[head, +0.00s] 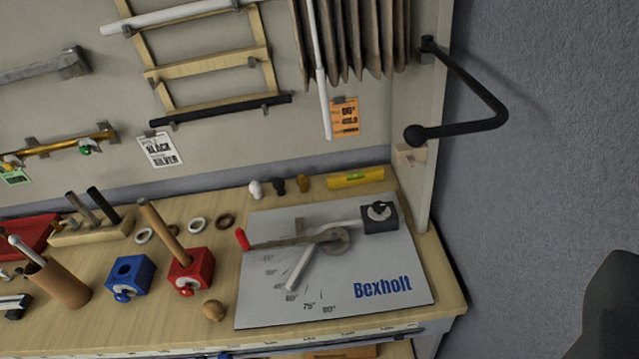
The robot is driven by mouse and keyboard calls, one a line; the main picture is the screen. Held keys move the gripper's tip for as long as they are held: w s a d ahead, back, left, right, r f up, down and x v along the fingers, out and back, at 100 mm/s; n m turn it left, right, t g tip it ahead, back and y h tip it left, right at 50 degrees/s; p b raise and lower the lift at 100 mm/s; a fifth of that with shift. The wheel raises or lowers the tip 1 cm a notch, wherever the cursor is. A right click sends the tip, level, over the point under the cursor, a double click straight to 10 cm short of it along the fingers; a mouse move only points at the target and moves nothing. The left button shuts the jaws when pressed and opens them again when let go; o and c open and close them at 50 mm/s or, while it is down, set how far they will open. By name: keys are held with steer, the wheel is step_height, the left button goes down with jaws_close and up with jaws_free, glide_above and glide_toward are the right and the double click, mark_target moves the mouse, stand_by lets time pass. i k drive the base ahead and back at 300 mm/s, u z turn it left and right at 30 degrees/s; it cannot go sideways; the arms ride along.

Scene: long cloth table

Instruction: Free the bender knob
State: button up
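The bender lies on a pale board marked "Bexholt" (385,288) at the right of the workbench. It has a round grey wheel (336,240), a lever arm with a red grip (242,239) pointing left, and a pale bar angled down over the printed angle marks. A dark square block (381,221) sits at the board's upper right with a black knob (379,208) on top. Whether anything grips the knob is too small to tell. A dark rounded shape (612,312) at the lower right edge may be part of my gripper; no fingertips show.
A blue block (129,275), a red block (190,272) with a wooden rod, and a round wooden knob (213,310) stand left of the board. A yellow level (356,178) lies behind it. A black bent bar (480,95) juts from the wall panel at right.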

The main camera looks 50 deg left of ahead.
mark_target(378, 206)
steer(key=u, duration=0.45)
steer(key=i, duration=1)
steer(key=u, duration=0.35)
